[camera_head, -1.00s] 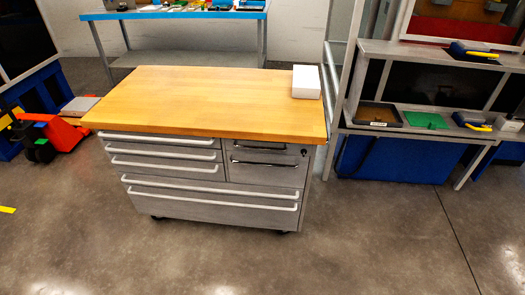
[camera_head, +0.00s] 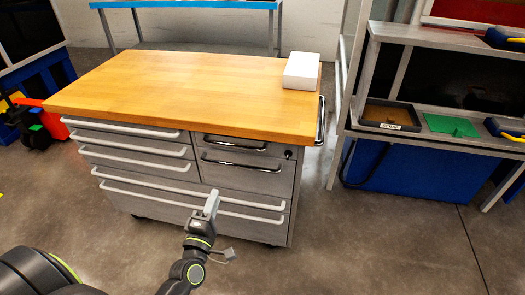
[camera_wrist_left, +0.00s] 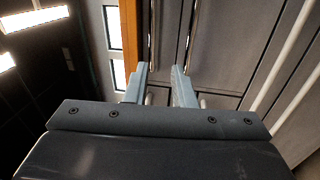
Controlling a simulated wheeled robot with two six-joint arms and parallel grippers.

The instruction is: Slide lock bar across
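The grey drawer cabinet (camera_head: 262,175) has a wooden top, white bar handles on most drawers and two dark metal handles, an upper one (camera_head: 235,143) and a lower one (camera_head: 241,164), at its upper right. A small dark round lock (camera_head: 288,154) sits beside the upper handle. I cannot make out a separate lock bar. My left gripper (camera_head: 212,204) is in front of the lower drawers. In the left wrist view its two fingers (camera_wrist_left: 161,86) stand apart with nothing between them, facing the drawer fronts. My right gripper is not in view.
A white box (camera_head: 302,71) lies on the wooden top (camera_head: 170,85) at the back right. A grey shelf unit (camera_head: 440,138) with a brown tray (camera_head: 390,116) and a green plate (camera_head: 450,125) stands to the right. The floor in front is clear.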

